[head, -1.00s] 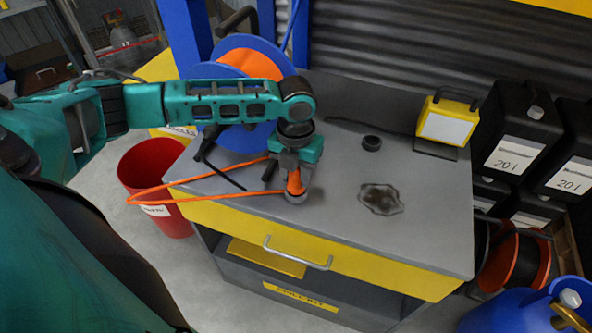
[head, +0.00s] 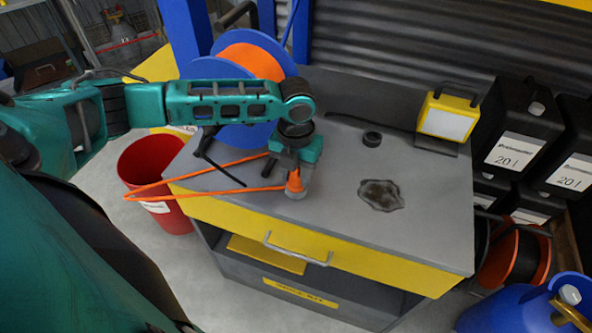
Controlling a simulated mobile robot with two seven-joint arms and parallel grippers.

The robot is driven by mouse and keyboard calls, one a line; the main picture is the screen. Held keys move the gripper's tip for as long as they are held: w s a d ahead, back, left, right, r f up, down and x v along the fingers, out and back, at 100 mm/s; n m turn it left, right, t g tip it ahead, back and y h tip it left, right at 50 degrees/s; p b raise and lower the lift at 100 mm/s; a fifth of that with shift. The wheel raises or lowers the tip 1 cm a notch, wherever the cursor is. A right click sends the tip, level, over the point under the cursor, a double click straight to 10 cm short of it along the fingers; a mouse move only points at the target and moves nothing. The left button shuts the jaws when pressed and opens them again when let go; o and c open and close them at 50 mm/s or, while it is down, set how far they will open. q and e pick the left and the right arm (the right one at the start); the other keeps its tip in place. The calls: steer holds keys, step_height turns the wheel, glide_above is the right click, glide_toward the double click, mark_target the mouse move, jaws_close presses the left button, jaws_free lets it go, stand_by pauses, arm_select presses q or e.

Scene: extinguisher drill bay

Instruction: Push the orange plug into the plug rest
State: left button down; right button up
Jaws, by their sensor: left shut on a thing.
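The orange plug (head: 295,183) points downward, with a grey end (head: 295,194) near the workbench top. My left gripper (head: 293,170) is shut on its upper part from above. An orange cable (head: 215,189) runs from it in a loop to the left. I cannot tell whether the plug's grey end touches the bench or sits in something. A short black ring (head: 372,139) stands on the bench to the right and behind, apart from the plug; it may be the plug rest, but I cannot tell for sure. My right gripper is not in view.
A blue reel (head: 234,133) with orange cable stands behind my left arm. A yellow lamp (head: 447,117) is at the back right of the bench (head: 330,205). A dark stain (head: 381,194) lies at right. A red bin (head: 150,170) is on the floor at left.

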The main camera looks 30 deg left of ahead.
arm_select(q)
steer(key=shift+f, duration=0.15)
steer(key=c, duration=0.7)
jaws_free()
steer(key=shift+o, duration=0.2)
steer(key=shift+r, duration=4.5)
